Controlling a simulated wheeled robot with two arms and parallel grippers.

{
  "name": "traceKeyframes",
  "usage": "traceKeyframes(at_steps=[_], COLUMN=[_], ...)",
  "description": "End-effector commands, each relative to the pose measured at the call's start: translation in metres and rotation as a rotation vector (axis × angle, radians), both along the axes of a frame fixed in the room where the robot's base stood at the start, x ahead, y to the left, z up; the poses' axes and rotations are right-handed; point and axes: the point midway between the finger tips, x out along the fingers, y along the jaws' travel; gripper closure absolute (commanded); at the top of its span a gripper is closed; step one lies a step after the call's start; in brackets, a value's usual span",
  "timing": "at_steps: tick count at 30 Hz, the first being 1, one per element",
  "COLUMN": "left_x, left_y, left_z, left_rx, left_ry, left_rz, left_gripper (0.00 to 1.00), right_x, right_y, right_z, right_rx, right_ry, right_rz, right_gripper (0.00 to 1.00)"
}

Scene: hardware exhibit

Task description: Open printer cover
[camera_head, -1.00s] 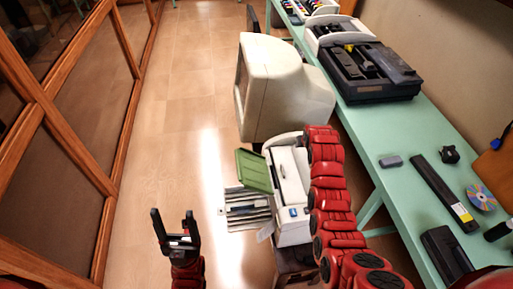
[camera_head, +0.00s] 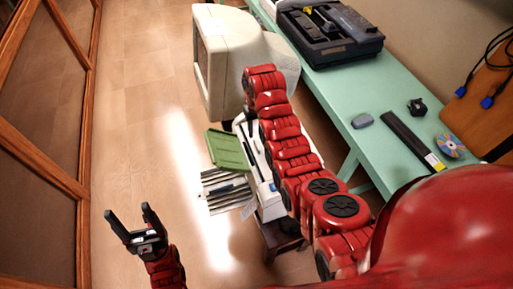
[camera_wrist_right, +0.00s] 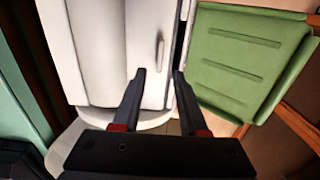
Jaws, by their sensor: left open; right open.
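The white printer (camera_head: 268,196) stands on a low stand beside the green table, largely hidden by my right arm in the head view. A green panel (camera_head: 227,150) sticks out from its left side, tilted. In the right wrist view the white printer body (camera_wrist_right: 110,55) shows with a small handle-like slot, and the green panel (camera_wrist_right: 245,60) is to its right. My right gripper (camera_wrist_right: 158,75) is open and empty, its fingertips in front of the white face; contact cannot be told. My left gripper (camera_head: 130,222) is open and empty over the floor, away from the printer.
A large beige monitor (camera_head: 235,60) stands behind the printer. The green table (camera_head: 365,140) on the right bears a black device (camera_head: 328,35), a dark bar (camera_head: 412,142) and a disc (camera_head: 449,145). A wood-framed partition (camera_head: 45,150) runs along the left. Floor between is clear.

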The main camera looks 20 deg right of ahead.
Motion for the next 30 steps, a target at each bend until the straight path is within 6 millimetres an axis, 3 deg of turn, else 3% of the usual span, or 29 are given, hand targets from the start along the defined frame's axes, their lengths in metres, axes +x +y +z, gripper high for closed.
traceKeyframes(at_steps=[3, 13, 30], left_x=[0.0, 0.0, 0.0], left_y=[0.0, 0.0, 0.0], left_z=[0.017, 0.023, 0.023], left_rx=[0.0, 0.0, 0.0], left_ry=[-0.001, -0.001, -0.001], left_rz=[0.0, 0.0, 0.0], left_gripper=[0.3, 0.3, 0.3], right_x=[-0.002, 0.0, 0.0], right_y=[0.0, 0.0, 0.0], right_z=[-0.017, -0.062, -0.08], right_rx=[0.001, -0.001, 0.0], right_ry=[0.006, 0.004, 0.0], right_rz=[0.0, 0.0, 0.0], right_gripper=[0.57, 0.57, 0.57])
